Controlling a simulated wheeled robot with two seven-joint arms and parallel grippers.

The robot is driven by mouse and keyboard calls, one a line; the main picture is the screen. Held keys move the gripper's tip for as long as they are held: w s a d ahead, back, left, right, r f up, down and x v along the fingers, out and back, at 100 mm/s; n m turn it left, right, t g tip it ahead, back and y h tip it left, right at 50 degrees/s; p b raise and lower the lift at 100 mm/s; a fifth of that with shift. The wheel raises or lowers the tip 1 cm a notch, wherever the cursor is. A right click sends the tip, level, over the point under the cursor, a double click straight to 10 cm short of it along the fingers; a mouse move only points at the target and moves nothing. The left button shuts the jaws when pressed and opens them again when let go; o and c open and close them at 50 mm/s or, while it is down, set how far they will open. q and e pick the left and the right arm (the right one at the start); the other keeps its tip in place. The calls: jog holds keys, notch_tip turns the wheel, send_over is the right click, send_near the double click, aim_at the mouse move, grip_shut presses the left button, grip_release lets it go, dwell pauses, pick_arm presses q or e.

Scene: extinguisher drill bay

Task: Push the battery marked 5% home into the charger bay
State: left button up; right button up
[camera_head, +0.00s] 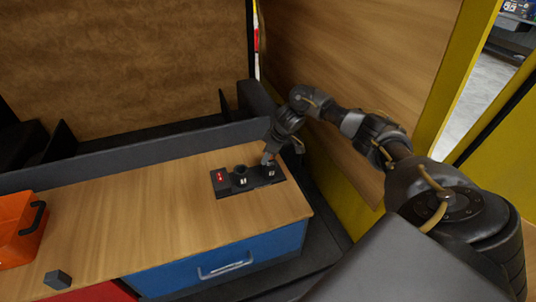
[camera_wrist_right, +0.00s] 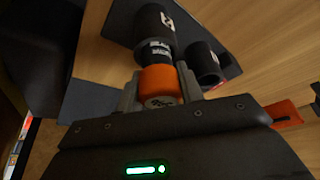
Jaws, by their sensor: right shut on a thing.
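The charger (camera_head: 226,189) is a dark block near the counter's right end, with a red display and bay sleeves. My right gripper (camera_head: 268,160) is over its right end. In the right wrist view my right gripper (camera_wrist_right: 162,84) is shut on a battery (camera_wrist_right: 158,77) with an orange band and a dark body. Its pale end carries a mark too blurred to read. The battery's far end is lined up with a charger bay (camera_wrist_right: 153,22) and looks partly inside it; the depth is unclear. Another bay (camera_wrist_right: 207,64) beside it looks open and empty. My left gripper is not in view.
An orange box (camera_head: 14,246) with a black handle stands at the counter's left. A small dark block (camera_head: 57,279) lies near the front edge. The wooden counter (camera_head: 150,215) between is clear. A wood panel and yellow posts rise close to my right arm.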

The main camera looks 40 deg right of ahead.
jog(key=shift+f, duration=0.25)
jog(key=o, duration=1.1)
jog(key=shift+s+d+r+b, duration=0.1)
jog(key=shift+r+b, duration=0.2)
jog(key=shift+r, duration=0.05)
jog(key=b+v, duration=0.1)
jog(key=v, duration=0.3)
jog(key=shift+s+d+r, duration=0.15)
jog(key=shift+r, duration=0.1)
jog(key=shift+v, duration=2.7)
